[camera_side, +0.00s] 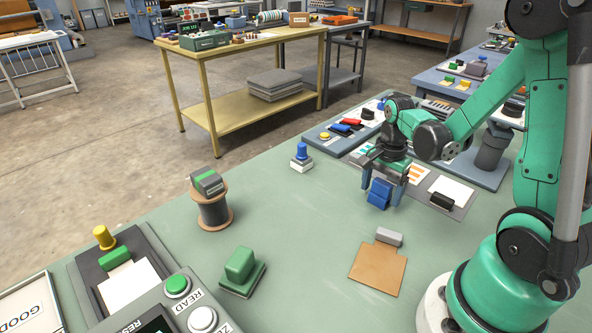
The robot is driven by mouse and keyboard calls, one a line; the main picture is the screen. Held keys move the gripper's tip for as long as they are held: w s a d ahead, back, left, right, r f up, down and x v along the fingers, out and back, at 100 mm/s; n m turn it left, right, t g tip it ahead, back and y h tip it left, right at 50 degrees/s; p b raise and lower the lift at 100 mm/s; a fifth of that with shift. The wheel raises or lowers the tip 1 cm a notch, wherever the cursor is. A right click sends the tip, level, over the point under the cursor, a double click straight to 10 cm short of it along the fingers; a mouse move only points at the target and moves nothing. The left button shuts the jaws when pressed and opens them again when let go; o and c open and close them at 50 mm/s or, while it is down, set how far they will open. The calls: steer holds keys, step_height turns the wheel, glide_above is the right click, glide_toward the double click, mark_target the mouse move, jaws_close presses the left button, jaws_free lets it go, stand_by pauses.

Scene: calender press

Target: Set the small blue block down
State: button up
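The small blue block (379,194) is between the two grey-blue fingers of my gripper (383,184), right of the middle of the green table (310,220). The fingers point down and appear to touch the block on both sides. The block looks slightly tilted. Its lower end is close to the tabletop; I cannot tell whether it touches.
A brown board with a grey block (389,237) lies nearer. A green block on a base (239,270), a spool (213,207) carrying a grey-green block and a blue-knobbed piece (301,158) stand left. A card with a black clip (446,195) lies right. Bare table separates them.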

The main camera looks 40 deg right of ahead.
mark_target(383, 182)
stand_by(0.3)
step_height(383, 182, up, 12)
steer(key=w+a+n+t, duration=0.2)
steer(key=a+n+t, duration=0.5)
steer(key=a+n, duration=0.7)
steer(key=shift+n, duration=2)
steer(key=shift+w+r, duration=0.1)
